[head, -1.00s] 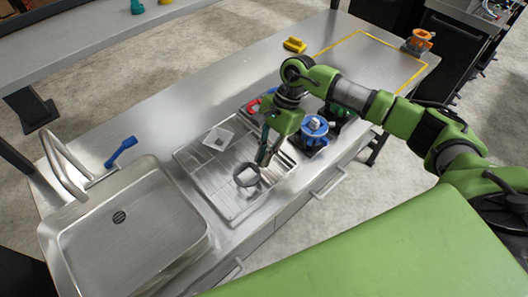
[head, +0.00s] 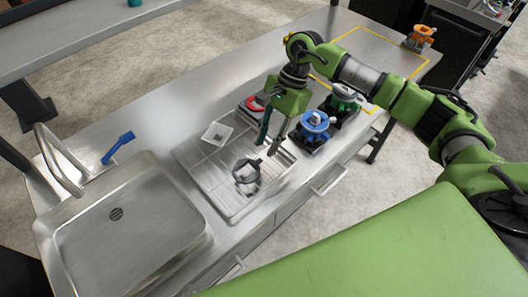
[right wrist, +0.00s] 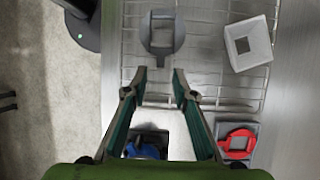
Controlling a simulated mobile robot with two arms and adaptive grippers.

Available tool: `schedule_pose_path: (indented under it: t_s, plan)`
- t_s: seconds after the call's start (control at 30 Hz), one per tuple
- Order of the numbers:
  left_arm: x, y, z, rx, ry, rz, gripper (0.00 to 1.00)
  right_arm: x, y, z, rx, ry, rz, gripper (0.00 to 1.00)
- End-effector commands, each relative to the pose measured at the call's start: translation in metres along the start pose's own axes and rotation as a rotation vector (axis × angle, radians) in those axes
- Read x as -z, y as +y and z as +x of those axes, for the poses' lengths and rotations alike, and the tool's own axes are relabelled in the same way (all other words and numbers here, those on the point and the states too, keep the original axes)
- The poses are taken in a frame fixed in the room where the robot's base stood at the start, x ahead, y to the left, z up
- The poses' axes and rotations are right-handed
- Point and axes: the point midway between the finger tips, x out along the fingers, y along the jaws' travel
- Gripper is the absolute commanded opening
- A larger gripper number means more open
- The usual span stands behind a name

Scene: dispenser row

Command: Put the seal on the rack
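The seal, which I take to be the dark grey ring (head: 239,178), lies on the wire rack (head: 216,196) beside the sink, with a lighter square part at its centre. In the right wrist view the ring (right wrist: 149,37) is ahead of the fingertips and apart from them, over the rack bars (right wrist: 205,75). My right gripper (head: 267,148) is open and empty, up and to the right of the ring in the head view. Its spread fingers (right wrist: 160,72) show in the right wrist view. My left gripper is not in view.
A white square piece (head: 216,135) with a hole sits on the rack. Beside the rack stand holders with a red part (head: 256,103), a blue part (head: 315,124) and a green part (head: 345,92). The sink (head: 130,230) is at left.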

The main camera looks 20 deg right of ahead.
Motion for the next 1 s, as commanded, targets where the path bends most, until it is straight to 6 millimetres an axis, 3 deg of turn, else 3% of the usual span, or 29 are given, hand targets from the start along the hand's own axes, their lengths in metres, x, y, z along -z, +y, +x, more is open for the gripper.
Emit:
schedule_pose_path:
  t_s: [0.1,0.4,0.6,1.0]
  plan:
    - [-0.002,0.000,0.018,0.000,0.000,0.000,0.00,0.003,-0.002,-0.025,0.006,0.002,0.000,0.25]
    - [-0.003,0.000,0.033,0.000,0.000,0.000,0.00,0.001,-0.001,-0.075,0.003,0.001,0.000,0.25]
    - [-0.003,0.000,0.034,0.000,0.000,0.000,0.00,0.000,0.000,-0.084,0.001,-0.001,0.001,0.25]
    - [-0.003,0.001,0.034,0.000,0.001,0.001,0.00,0.000,0.000,-0.084,0.001,-0.001,0.001,0.25]
